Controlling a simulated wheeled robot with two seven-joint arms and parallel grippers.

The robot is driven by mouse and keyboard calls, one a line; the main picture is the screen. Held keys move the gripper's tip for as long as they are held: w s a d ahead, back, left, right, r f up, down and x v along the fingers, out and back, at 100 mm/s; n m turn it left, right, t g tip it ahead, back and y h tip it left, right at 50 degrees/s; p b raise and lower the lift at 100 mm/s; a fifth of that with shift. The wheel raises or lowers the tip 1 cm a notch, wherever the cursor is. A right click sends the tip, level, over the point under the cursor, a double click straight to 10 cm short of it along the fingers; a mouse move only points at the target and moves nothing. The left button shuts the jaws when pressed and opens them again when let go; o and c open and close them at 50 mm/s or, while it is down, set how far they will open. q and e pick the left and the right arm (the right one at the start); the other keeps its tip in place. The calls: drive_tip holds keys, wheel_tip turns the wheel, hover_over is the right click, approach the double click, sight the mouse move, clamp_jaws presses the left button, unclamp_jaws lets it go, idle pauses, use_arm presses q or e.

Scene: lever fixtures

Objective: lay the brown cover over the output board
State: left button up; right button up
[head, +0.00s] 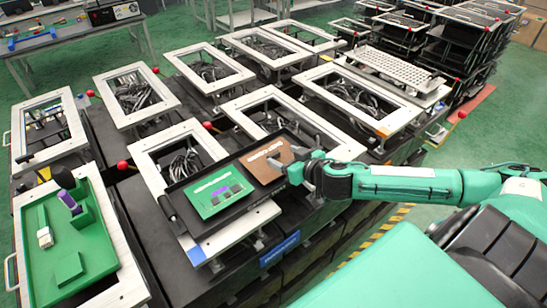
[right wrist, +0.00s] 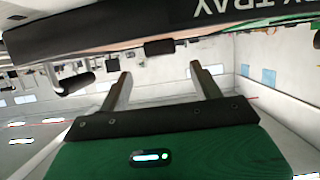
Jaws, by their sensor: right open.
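The brown cover (head: 268,159) lies flat in the right part of a black tray (head: 172,203). A green board (head: 205,203) with dark and purple parts, seemingly the output board, lies in the left part of the same tray, beside the cover and uncovered. My right gripper (head: 305,171) is at the tray's right edge, close to the cover; I cannot tell whether it touches the tray. In the right wrist view its two fingers (right wrist: 162,84) stand apart with nothing between them, below the tray's lettered dark edge (right wrist: 120,38). My left gripper is out of view.
The tray rests on a white lever frame (head: 264,215). Several similar frames with cables and red knobs surround it. A green fixture plate (head: 95,255) with blocks is at the lower left. A perforated white plate (head: 392,68) is at the back right.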

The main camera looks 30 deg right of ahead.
sight(274, 154)
drive_tip(key=shift+w+a+f, duration=0.1)
drive_tip(key=shift+w, duration=0.3)
drive_tip(key=shift+w+a+f+p, duration=0.1)
drive_tip(key=shift+w+f+p, duration=0.15)
drive_tip(key=shift+w+p, duration=0.3)
drive_tip(key=shift+f+p+x, duration=0.2)
drive_tip(key=shift+p+x, duration=0.1)
drive_tip(key=shift+x, duration=0.7)
drive_tip(key=shift+f+p+x, duration=0.15)
drive_tip(key=shift+p+x, duration=0.15)
drive_tip(key=shift+x, duration=0.7)
drive_tip(key=shift+s, duration=0.15)
drive_tip(key=shift+c, duration=0.3)
drive_tip(key=c, duration=1.1)
